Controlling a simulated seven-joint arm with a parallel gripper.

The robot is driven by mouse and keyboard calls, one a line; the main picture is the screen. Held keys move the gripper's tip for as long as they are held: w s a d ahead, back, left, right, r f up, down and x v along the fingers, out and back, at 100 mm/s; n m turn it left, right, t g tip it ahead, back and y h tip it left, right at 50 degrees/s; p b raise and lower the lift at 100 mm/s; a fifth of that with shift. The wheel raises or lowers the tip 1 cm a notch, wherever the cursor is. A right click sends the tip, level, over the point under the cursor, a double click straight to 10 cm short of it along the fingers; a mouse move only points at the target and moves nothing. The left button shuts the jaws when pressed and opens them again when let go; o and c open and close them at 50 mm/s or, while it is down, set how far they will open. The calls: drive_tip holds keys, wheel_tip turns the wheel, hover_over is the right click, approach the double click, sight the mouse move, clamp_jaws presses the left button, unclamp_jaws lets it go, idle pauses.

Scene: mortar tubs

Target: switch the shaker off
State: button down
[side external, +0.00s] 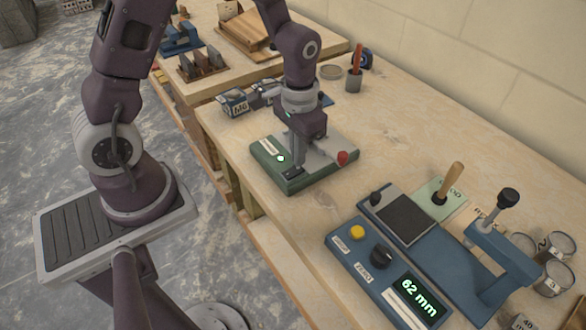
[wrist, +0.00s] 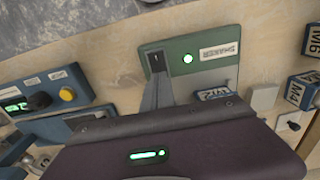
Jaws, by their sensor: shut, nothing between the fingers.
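The shaker (side external: 322,180) is a low green box with a grey top plate, lying on the wooden bench below my gripper. It has a white label, a lit green lamp (side external: 281,158) and a red knob (side external: 342,157). In the wrist view the shaker (wrist: 215,75) shows its label and the lit lamp (wrist: 188,58). My gripper (side external: 292,174) is shut and empty, pointing down at the front part of the shaker. In the wrist view its fingertips (wrist: 156,64) sit beside the lamp, over a small dark spot.
A blue device with a yellow button (side external: 357,232), a black knob (side external: 381,256) and a display reading 62 mm (side external: 418,297) stands to the right. A lever press (side external: 497,240) is behind it. Labelled blocks (side external: 238,105) stand left of the shaker.

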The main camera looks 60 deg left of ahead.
drive_tip(key=shift+f, duration=0.95)
idle(0.5)
drive_tip(key=shift+r, duration=3.55)
drive_tip(key=s+d+r+t, duration=0.1)
drive_tip(key=s+r+t, duration=0.4)
drive_tip(key=s+r, duration=1.1)
drive_tip(key=shift+r+t, duration=0.25)
drive_tip(key=shift+t, duration=0.05)
